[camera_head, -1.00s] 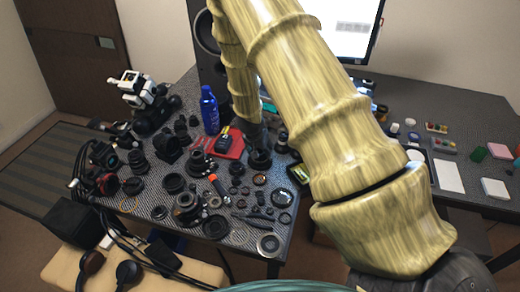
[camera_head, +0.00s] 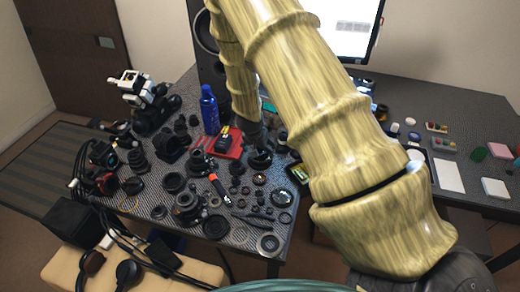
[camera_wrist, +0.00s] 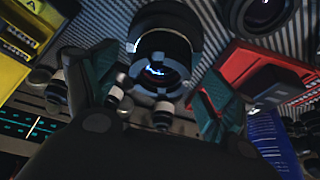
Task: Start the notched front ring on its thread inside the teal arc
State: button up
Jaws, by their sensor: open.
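In the wrist view, a dark lens barrel (camera_wrist: 168,20) stands between my fingers. A grey-blue notched ring (camera_wrist: 160,48) lies around the dark glass at its near end; I cannot tell whether it is seated on a thread. My gripper (camera_wrist: 155,92) is open, with one teal-padded finger to the left of the ring and one to the right, both apart from it. In the head view my gripper (camera_head: 260,157) is small and dark, low over the table. I cannot make out a separate teal arc on the lens.
A red tray (camera_head: 229,151) and a blue bottle (camera_head: 209,110) stand left of my gripper; the red tray (camera_wrist: 245,70) is close by the right finger in the wrist view. Several dark lens parts crowd the patterned table (camera_head: 160,212). A yellow box (camera_wrist: 20,40) is at the left.

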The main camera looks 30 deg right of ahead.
jog(key=v, duration=1.1)
jog(key=shift+r, duration=0.1)
